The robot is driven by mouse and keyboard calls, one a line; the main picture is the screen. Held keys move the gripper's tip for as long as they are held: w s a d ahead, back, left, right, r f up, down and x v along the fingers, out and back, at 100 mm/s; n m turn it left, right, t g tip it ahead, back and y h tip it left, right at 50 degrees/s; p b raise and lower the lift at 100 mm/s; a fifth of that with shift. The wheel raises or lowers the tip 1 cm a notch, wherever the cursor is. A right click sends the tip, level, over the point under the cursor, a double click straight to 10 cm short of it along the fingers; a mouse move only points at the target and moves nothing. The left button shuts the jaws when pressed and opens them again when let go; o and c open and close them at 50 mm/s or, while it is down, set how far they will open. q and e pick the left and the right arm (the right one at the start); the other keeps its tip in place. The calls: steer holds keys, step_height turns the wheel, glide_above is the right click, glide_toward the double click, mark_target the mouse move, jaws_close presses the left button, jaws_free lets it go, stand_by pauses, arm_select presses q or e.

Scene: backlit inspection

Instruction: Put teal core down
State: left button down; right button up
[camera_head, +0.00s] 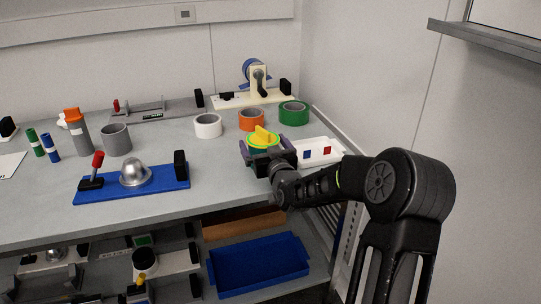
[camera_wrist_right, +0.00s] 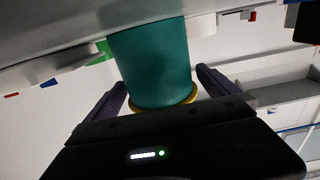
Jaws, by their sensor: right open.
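The teal core (camera_wrist_right: 155,62) fills the middle of the right wrist view. Its far end meets the grey surface, and a yellow rim (camera_wrist_right: 165,104) shows at its near end. In the head view, a yellow piece (camera_head: 263,135) with a bright green ring sits at its top, and the gripper hides most of the core. My right gripper (camera_head: 268,153) is open, with one finger on each side of the core. In the right wrist view the fingers (camera_wrist_right: 160,88) stand apart from its sides. My left gripper is not in view.
White (camera_head: 208,126), orange (camera_head: 252,120) and green (camera_head: 293,113) rolls stand behind the core. A white tray (camera_head: 335,148) is close on its right. A blue fixture (camera_head: 120,188) with a silver dome is at front left. Bare grey table (camera_head: 215,165) lies between.

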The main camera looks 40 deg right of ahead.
steer(key=v, duration=1.2)
steer(key=shift+w, duration=0.1)
stand_by(0.4)
